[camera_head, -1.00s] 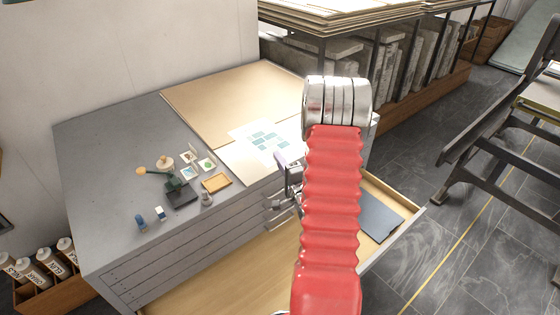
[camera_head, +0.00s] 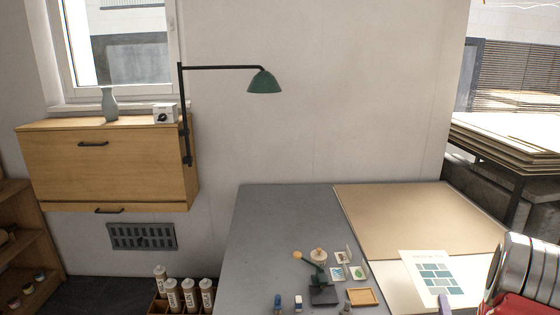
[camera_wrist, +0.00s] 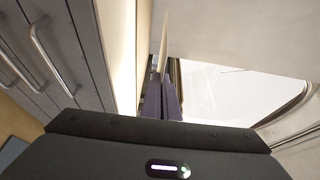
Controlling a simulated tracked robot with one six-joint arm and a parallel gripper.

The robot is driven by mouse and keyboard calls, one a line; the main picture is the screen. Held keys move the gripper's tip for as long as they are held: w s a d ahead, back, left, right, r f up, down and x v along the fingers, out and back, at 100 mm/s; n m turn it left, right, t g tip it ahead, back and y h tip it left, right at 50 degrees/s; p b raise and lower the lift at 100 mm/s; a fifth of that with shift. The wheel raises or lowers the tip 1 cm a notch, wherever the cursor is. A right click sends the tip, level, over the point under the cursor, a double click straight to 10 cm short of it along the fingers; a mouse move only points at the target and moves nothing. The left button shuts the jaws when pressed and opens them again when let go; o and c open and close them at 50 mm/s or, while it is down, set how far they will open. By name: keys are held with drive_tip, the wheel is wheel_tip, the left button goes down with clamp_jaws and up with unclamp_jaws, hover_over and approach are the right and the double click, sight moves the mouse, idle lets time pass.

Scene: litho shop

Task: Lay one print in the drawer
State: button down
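A white print (camera_head: 438,262) with blue-green blocks lies on a pale sheet at the front right of the grey cabinet top. The lilac tip of my gripper (camera_head: 444,301) is at the print's front edge in the head view. In the wrist view, both purple fingers of my gripper (camera_wrist: 162,92) are close together. A thin pale edge stands between or just beyond them; I cannot tell whether they touch it. The open drawer (camera_wrist: 14,115) shows partly at the lower left of the wrist view, with a dark sheet (camera_wrist: 12,152) in it. The head view does not show the drawer.
The cabinet top (camera_head: 262,235) holds small tools, little cards and a wooden tray (camera_head: 362,297) left of the print. A brown board (camera_head: 410,215) lies behind the print. A green lamp (camera_head: 264,83) hangs from the wall. Cabinet handles (camera_wrist: 50,58) are near my gripper.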

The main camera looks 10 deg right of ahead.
drive_tip(key=w+a+r+n+y, duration=0.2)
drive_tip(key=w+a+r, duration=0.1)
drive_tip(key=a, duration=1)
drive_tip(key=w+a+r+n+t+y, duration=0.1)
drive_tip(key=w+a+r+y, duration=0.2)
drive_tip(key=a, duration=1.1)
drive_tip(key=w+a+r+n+t+y, duration=0.1)
drive_tip(key=w+a, duration=0.5)
drive_tip(key=a, duration=0.7)
drive_tip(key=shift+a+r+n+y, duration=0.3)
drive_tip(key=shift+r+n+y, duration=0.55)
drive_tip(key=shift+y, duration=0.35)
